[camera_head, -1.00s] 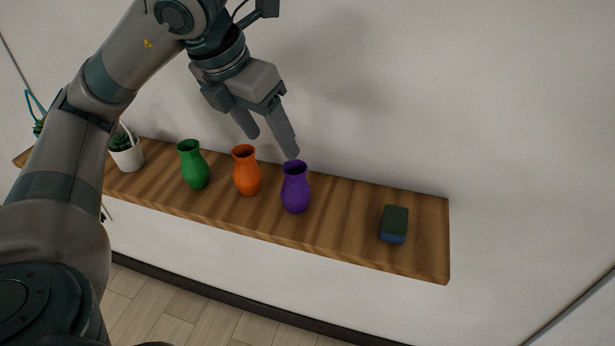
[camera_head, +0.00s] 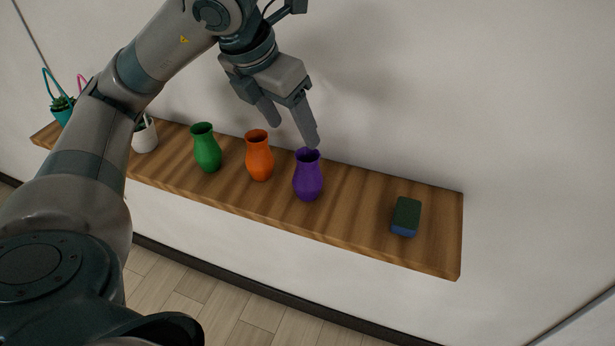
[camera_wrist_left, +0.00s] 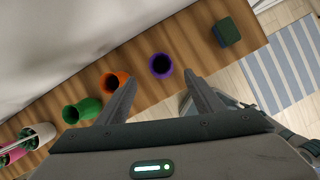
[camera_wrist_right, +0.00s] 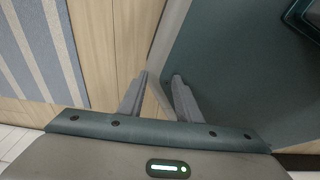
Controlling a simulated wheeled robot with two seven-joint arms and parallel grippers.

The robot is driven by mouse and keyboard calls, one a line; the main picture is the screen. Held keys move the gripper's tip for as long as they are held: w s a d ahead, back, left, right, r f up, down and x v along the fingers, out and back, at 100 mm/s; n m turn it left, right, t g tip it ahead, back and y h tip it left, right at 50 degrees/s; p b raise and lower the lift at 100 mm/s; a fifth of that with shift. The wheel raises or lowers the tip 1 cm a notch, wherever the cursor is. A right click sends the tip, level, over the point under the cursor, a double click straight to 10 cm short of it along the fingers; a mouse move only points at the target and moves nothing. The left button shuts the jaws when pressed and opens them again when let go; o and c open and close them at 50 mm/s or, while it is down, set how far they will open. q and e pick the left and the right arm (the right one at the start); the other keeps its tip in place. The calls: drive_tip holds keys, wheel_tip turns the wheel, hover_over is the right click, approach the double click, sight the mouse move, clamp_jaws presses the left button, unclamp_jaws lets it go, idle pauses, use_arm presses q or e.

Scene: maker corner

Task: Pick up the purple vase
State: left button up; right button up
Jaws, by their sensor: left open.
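The purple vase (camera_head: 308,180) stands upright on the wooden shelf (camera_head: 360,215), right of the orange vase (camera_head: 259,158). My left gripper (camera_head: 292,132) is open and empty, above and slightly left of the purple vase in the head view. One fingertip overlaps its rim there; I cannot tell whether they touch. In the left wrist view, the purple vase (camera_wrist_left: 161,66) is seen from above, mouth facing the camera, just beyond and between the fingertips of the gripper (camera_wrist_left: 160,77). My right gripper (camera_wrist_right: 159,77) shows only in its wrist view, fingers apart and empty.
A green vase (camera_head: 206,150) stands left of the orange one, with potted plants farther left. A dark green and blue block (camera_head: 406,217) lies on the right of the shelf. Bare shelf separates it from the purple vase. A wall (camera_head: 450,90) rises behind.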

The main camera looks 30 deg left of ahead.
use_arm(q)
drive_tip(key=p, duration=0.1)
approach(307, 156)
wheel_tip(307, 156, down, 2)
drive_tip(key=d, duration=0.1)
drive_tip(key=x, duration=0.3)
drive_tip(key=shift+d+f+p, duration=0.1)
drive_tip(key=shift+f+p, duration=0.2)
drive_tip(key=shift+p, duration=0.1)
drive_tip(key=shift+w+f, duration=0.3)
drive_tip(key=shift+f, duration=0.25)
use_arm(e)
drive_tip(key=shift+s+d+r+g, duration=0.15)
drive_tip(key=shift+s+d+r, duration=0.1)
drive_tip(key=shift+s+r, duration=0.25)
drive_tip(key=shift+s+d+r+g, duration=0.2)
drive_tip(key=shift+s+r, duration=0.15)
drive_tip(key=shift+s, duration=0.15)
use_arm(q)
drive_tip(key=shift+f, duration=0.1)
use_arm(e)
drive_tip(key=shift+r, duration=0.1)
